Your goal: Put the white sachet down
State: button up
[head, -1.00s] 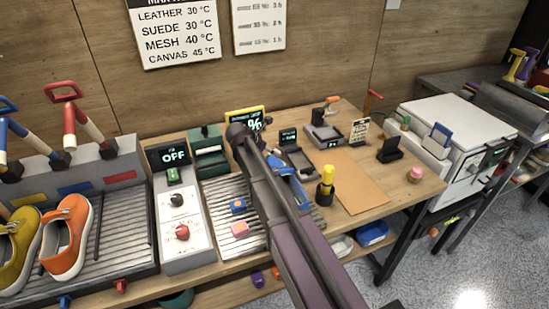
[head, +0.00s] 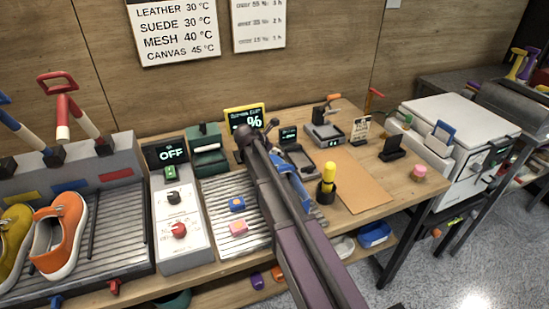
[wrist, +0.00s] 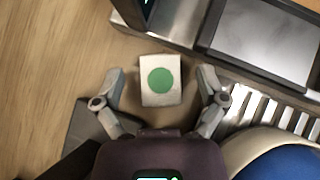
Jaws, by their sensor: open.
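The white sachet (wrist: 150,96), a small pale square with a green disc, lies flat between my gripper's fingers in the wrist view. My gripper (wrist: 162,84) is open, with one finger on each side of the sachet and a visible gap to each. The sachet appears to rest on the wooden bench top (wrist: 45,70), though the exact height is hard to tell. In the head view my own arm hides the sachet and the fingers.
A grey device (wrist: 265,40) stands close to the sachet's upper right. A yellow-topped bottle (head: 328,180) stands to the right, beside a bare brown mat (head: 362,190).

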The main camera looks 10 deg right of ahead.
jog(key=shift+d+f, duration=0.1)
jog(key=shift+f, duration=0.05)
dwell(0.5)
jog(key=c, duration=1.2)
jog(key=shift+c, duration=0.2)
jog(key=shift+p+v, duration=0.85)
jog(key=shift+v, duration=0.2)
jog(key=s+a+r+p, duration=0.2)
jog(key=a, duration=0.1)
jog(key=s+a+r+p, duration=0.2)
jog(key=a, duration=0.1)
jog(key=s+a+r+p, duration=0.2)
jog(key=a, duration=0.1)
jog(key=shift+s+a+r, duration=0.1)
jog(key=shift+s, duration=0.2)
jog(key=shift+s+a+r, duration=0.2)
jog(key=shift+s+a, duration=0.15)
jog(key=shift+a, duration=0.15)
